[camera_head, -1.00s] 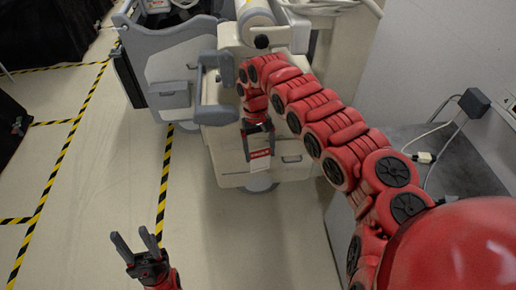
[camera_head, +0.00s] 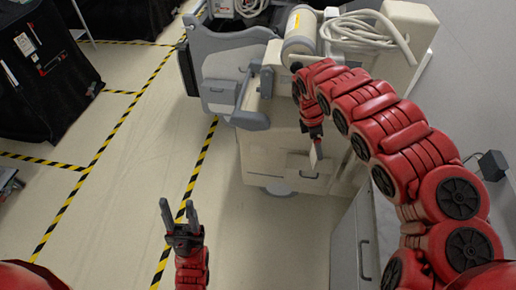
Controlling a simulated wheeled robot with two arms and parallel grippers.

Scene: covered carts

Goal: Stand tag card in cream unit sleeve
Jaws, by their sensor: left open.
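The cream unit (camera_head: 262,160) stands at the centre back, with grey handles and a recessed front pull. My right arm comes in from the right, and its gripper (camera_head: 316,140) hangs close to the unit's front. A small pale flat piece (camera_head: 316,157) shows at its fingertips; it may be the tag card, seen nearly edge-on. The jaws are too small and shaded to tell whether they grip it. I cannot make out the sleeve. My left gripper (camera_head: 178,208) is open and empty over bare floor at the lower middle, well apart from the unit.
A grey side panel (camera_head: 215,55) with a grey handle (camera_head: 250,121) sticks out left of the unit. A coiled hose (camera_head: 360,32) lies on top. A grey cabinet (camera_head: 355,245) stands at lower right. Black covered carts (camera_head: 35,75) are at left. Taped floor between is clear.

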